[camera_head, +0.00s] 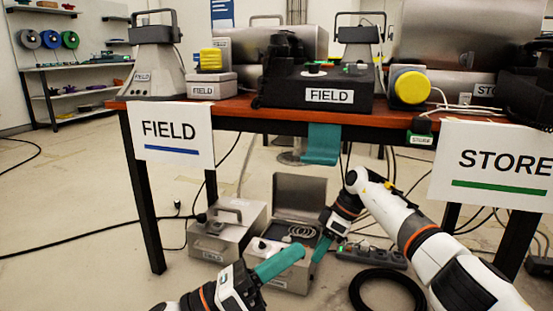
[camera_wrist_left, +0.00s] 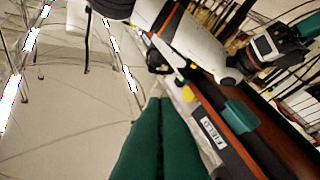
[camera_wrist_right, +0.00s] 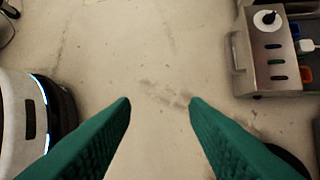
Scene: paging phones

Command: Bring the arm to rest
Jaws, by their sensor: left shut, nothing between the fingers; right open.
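My left gripper (camera_head: 280,262) reaches in low from the left in the head view, in front of the table. Its teal fingers are together and empty, as the left wrist view (camera_wrist_left: 160,102) also shows. My right arm comes in from the right and bends below the table's front edge. Its gripper (camera_head: 321,249) points down near the metal cases on the floor. In the right wrist view the two teal fingers (camera_wrist_right: 160,102) are spread, with only bare floor between them.
A table (camera_head: 235,113) carries FIELD and STORE signs, a black FIELD box (camera_head: 318,92) and several devices. A teal piece (camera_head: 323,143) hangs from its front edge. Metal cases (camera_head: 228,228), a power strip (camera_head: 370,255) and a black cable coil (camera_head: 385,292) lie below. Floor at left is mostly open.

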